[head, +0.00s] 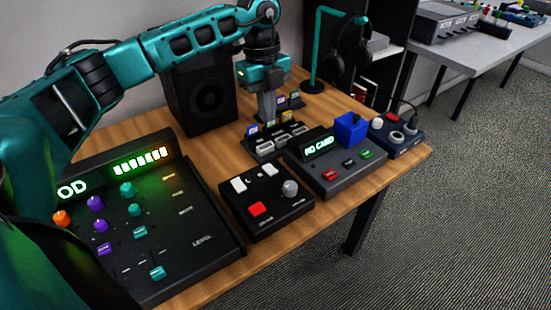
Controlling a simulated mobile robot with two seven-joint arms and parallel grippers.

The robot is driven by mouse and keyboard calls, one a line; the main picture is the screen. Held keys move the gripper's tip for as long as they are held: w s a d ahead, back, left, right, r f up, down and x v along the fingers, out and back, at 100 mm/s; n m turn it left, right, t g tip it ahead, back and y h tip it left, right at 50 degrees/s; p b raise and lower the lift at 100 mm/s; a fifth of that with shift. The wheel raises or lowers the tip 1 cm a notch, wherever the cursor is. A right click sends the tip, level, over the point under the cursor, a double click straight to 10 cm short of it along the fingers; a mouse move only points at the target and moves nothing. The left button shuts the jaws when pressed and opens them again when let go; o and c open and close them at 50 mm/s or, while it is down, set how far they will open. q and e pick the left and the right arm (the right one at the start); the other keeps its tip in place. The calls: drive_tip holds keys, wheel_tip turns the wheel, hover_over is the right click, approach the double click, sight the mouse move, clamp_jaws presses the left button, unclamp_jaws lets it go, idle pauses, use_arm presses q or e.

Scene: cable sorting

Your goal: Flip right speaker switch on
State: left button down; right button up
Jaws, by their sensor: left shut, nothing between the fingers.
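A small black box (284,210) near the table's front edge carries a left white switch (239,185), a right white switch (270,170), a red button (257,209) and a grey knob (290,188). Its labels are too small to read, and I cannot tell the switches' on or off state. A black speaker (203,93) stands at the back against the wall. My left gripper (267,116) points down, shut and empty, over the rear of a small card rack (262,150), behind the black box. My right gripper is not in view.
A large mixer panel (205,230) with colored knobs lies at left. A card-reader box (335,177) with a green display and a blue cube (350,129) are right of the black box. A headphone stand (315,50) rises behind. A dark blue box (397,135) sits at the right edge.

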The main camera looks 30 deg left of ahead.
sight(274, 171)
use_arm(q)
drive_tip(key=shift+f, duration=0.1)
drive_tip(key=f, duration=0.4)
drive_tip(key=d+f+b, duration=0.1)
drive_tip(key=f, duration=0.8)
drive_tip(key=shift+s+d+f, duration=0.35)
drive_tip(key=shift+f, duration=0.05)
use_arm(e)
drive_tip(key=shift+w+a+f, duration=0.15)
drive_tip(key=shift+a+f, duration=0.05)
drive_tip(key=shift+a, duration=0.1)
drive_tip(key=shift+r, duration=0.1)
